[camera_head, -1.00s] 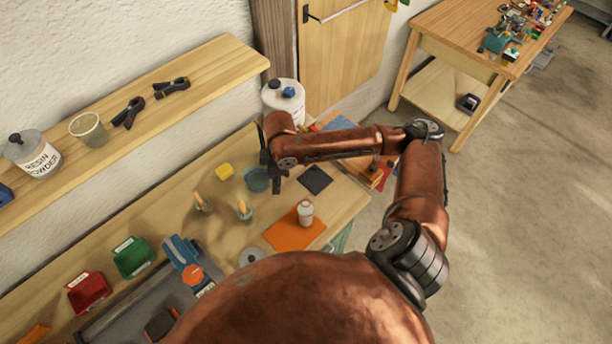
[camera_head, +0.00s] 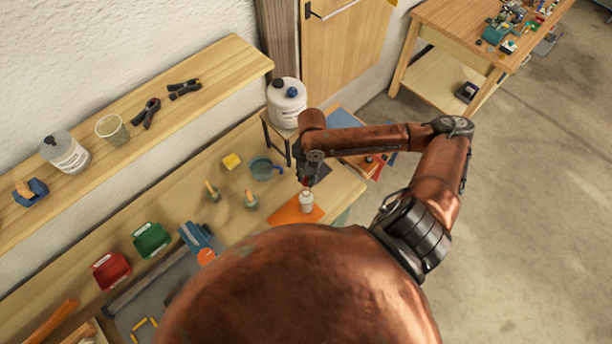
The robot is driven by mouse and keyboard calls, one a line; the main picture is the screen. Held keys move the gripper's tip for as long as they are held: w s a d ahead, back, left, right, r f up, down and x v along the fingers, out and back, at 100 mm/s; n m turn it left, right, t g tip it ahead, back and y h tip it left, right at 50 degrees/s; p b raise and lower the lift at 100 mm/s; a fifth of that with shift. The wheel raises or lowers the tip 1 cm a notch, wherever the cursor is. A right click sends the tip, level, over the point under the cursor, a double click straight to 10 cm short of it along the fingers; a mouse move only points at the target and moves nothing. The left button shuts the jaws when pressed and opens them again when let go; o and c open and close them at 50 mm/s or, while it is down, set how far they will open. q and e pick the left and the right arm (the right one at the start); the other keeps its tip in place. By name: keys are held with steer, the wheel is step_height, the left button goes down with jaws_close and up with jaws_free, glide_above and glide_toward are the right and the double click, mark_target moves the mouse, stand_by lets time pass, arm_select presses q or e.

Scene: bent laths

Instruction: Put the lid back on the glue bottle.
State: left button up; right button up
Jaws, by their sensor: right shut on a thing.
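The glue bottle (camera_head: 306,204) is small and white and stands upright on an orange mat (camera_head: 290,213) on the bench. My right gripper (camera_head: 307,184) is directly over the bottle's top, pointing down, and is shut on the small lid. The lid is mostly hidden by the fingers. A reddish bit shows between the fingers and the bottle; I cannot tell whether the lid touches the bottle's neck. My left gripper is not in view.
A teal cup (camera_head: 262,169), a yellow block (camera_head: 231,161) and two wooden-handled tools in small teal holders (camera_head: 251,201) stand left of the bottle. A large white container (camera_head: 286,103) stands behind my arm.

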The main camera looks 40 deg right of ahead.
steer(key=shift+f+b, duration=0.9)
step_height(320, 180, down, 3)
steer(key=b, duration=0.3)
steer(key=shift+r, duration=0.2)
steer(key=shift+f+b, duration=0.3)
steer(key=shift+f, duration=0.65)
steer(key=shift+r+p, duration=0.1)
steer(key=shift+p, duration=0.85)
steer(key=shift+f+p, duration=0.2)
steer(key=shift+p, duration=0.2)
stand_by(0.5)
steer(key=shift+p, duration=0.45)
stand_by(0.3)
stand_by(0.4)
steer(key=o, duration=0.8)
